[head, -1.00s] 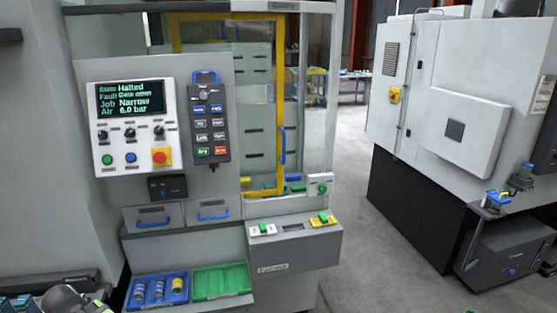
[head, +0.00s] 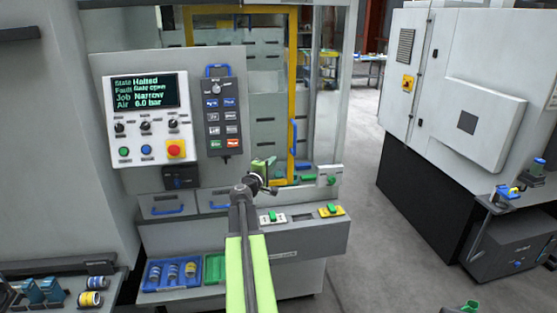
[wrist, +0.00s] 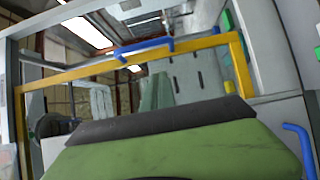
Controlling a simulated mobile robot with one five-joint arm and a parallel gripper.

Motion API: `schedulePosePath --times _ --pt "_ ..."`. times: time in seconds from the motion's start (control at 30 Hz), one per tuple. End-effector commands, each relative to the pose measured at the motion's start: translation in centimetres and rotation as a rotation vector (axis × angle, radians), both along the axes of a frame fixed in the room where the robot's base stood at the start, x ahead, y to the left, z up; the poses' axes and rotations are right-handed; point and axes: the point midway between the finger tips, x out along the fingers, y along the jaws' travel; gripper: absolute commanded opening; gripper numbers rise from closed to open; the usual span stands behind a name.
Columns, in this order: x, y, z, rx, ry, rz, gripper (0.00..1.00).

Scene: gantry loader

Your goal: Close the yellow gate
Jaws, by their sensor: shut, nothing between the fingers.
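The yellow gate (head: 291,95) is a yellow frame with a clear pane at the front of the machine. My gripper (head: 263,165) is shut and empty, in front of the lower gate opening and left of the handle in the head view. In the wrist view my green, dark-edged gripper (wrist: 160,125) fills the bottom. The gripper appears apart from the handle.
A control panel (head: 128,146) and a hanging pendant (head: 213,98) are left of the gate. A ledge with a green switch (head: 331,209) juts out below. Blue and green trays (head: 214,268) sit lower down. Open floor (head: 375,240) lies right, before another grey machine (head: 440,80).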

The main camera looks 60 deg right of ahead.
Motion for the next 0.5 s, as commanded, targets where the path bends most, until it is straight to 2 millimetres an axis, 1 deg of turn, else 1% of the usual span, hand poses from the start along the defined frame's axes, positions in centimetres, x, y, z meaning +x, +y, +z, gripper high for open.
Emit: schedulePosePath --times 0.03,0.1,0.37,0.5 --pt "0.1 -1.4 0.0 0.000 0.000 -0.002 0.00" --pt "0.3 -3.0 0.0 0.001 -0.001 -0.002 0.00" --pt "0.4 -8.6 0.0 0.001 -0.001 -0.003 0.00" --pt "-1.4 -10.0 0.0 0.001 -0.001 -0.004 0.00"
